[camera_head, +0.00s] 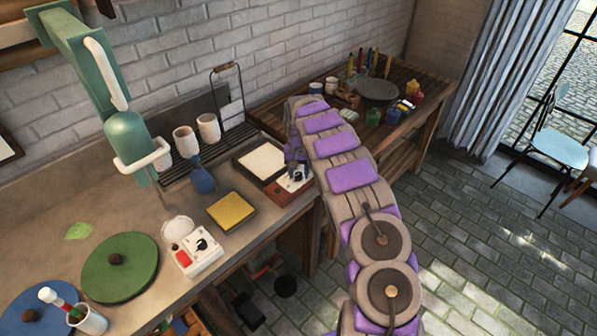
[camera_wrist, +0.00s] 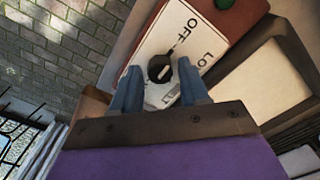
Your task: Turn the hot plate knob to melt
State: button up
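The hot plate has a pale top (camera_head: 262,160) in a dark frame and a reddish-brown front with a white control panel (camera_head: 297,181), at the bench's right end. In the wrist view the panel (camera_wrist: 205,48) shows "OFF" and "LO" lettering; other lettering is partly hidden by my gripper. The black round knob (camera_wrist: 160,68) carries a light mark. My gripper (camera_wrist: 158,78) has its two blue fingers apart, one on each side of the knob; whether they touch it is unclear. In the head view my gripper (camera_head: 296,165) is over the panel, partly hidden by my arm.
A wooden table (camera_head: 405,127) with paints and a plate stands behind my arm.

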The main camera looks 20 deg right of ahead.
grip_shut()
